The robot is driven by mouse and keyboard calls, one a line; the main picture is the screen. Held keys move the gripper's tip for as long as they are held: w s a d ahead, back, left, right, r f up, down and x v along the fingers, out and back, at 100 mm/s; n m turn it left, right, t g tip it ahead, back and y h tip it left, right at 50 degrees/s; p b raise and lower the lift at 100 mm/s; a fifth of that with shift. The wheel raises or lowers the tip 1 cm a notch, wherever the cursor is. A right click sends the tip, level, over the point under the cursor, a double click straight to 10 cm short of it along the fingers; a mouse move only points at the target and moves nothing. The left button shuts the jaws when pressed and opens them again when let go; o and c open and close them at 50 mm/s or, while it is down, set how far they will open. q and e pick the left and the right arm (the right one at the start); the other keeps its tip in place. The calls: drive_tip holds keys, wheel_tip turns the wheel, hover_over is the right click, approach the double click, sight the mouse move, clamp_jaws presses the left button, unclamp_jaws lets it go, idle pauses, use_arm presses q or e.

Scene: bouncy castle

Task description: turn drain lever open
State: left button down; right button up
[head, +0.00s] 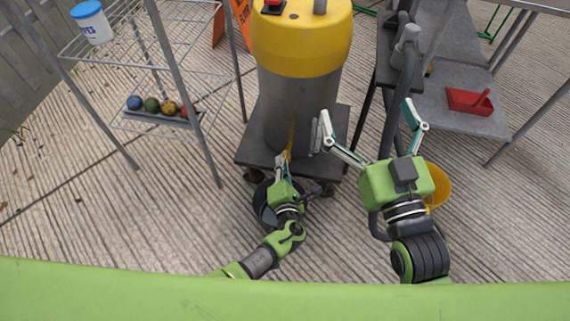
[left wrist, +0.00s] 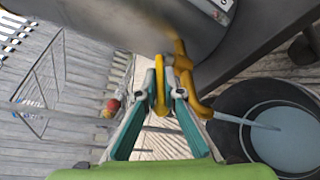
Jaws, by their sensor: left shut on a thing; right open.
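The yellow drain lever (left wrist: 160,85) stands between the teal fingers of my left gripper (left wrist: 160,97), which is shut on it. In the head view my left gripper (head: 284,163) is at the front of the grey and yellow tank (head: 300,100), low on its body. The yellow drain spout (left wrist: 197,105) sits right of the lever in the left wrist view. A pale stream runs from it into a dark bucket (left wrist: 230,100) that holds pale liquid. The bucket (head: 262,205) is partly hidden by my left arm. My right gripper (head: 367,130) is open and empty, right of the tank.
The tank stands on a dark wheeled base (head: 255,156). A wire rack (head: 150,60) with several coloured balls and a white tub (head: 92,24) is at left. A grey bench (head: 450,105) with a red dustpan (head: 470,101) is at right. A yellow bucket (head: 440,186) is behind my right gripper.

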use_arm(q)
drive_tip(key=shift+s+f+n+y, duration=0.1)
drive_tip(key=shift+n+y, duration=0.2)
drive_tip(key=c, duration=2.2)
unclamp_jaws()
drive_tip(key=shift+o, duration=0.2)
drive_tip(key=v, duration=1.2)
